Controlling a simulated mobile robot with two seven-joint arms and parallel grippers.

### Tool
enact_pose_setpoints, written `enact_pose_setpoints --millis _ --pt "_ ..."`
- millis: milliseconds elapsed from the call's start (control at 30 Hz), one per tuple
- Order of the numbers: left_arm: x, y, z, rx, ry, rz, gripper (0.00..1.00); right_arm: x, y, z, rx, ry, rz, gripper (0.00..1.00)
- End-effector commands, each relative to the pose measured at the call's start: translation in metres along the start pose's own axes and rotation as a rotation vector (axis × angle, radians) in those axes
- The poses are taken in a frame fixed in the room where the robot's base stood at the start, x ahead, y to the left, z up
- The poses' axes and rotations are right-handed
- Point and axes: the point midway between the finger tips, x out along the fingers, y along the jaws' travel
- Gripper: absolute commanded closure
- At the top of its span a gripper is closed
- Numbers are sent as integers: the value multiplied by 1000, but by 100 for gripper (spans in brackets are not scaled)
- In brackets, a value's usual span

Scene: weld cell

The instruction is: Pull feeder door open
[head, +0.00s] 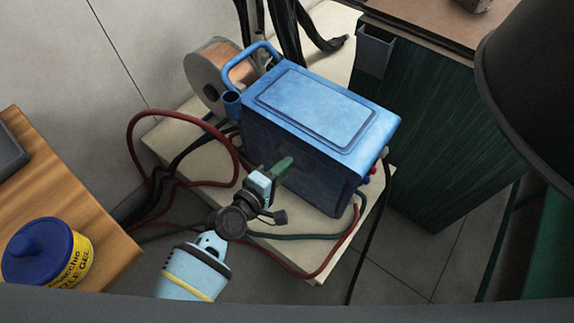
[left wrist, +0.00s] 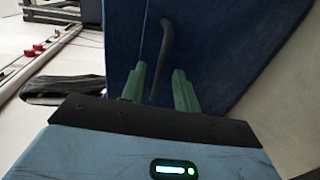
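The feeder is a blue box (head: 318,105) with a carrying handle on top, standing on a pale platform. Its dark blue door side (left wrist: 215,45) fills the upper part of the left wrist view, with a thin vertical seam to the left of the door handle. A dark, curved door handle (left wrist: 166,45) stands out from it. My left gripper (head: 285,165) is at the front face of the feeder in the head view. In the left wrist view its green fingers (left wrist: 159,75) are apart, with the handle's lower part between them and gaps visible on both sides. My right gripper is not in view.
A wire spool (head: 208,72) stands behind the feeder. Red and dark cables loop around the platform (head: 178,140). A wooden table (head: 105,225) with a blue-lidded tub (head: 45,252) is at left. A dark green cabinet (head: 430,120) stands at right.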

Motion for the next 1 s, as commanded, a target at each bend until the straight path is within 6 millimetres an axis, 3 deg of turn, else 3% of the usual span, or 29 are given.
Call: enact_pose_setpoints --millis 200,500,733,1000 --pt "18 0 0 1 0 0 69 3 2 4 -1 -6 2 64" --pt "19 0 0 1 0 0 69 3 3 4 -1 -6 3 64" --pt "19 0 0 1 0 -1 99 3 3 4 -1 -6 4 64" --pt "19 0 0 1 0 -1 100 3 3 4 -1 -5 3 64"
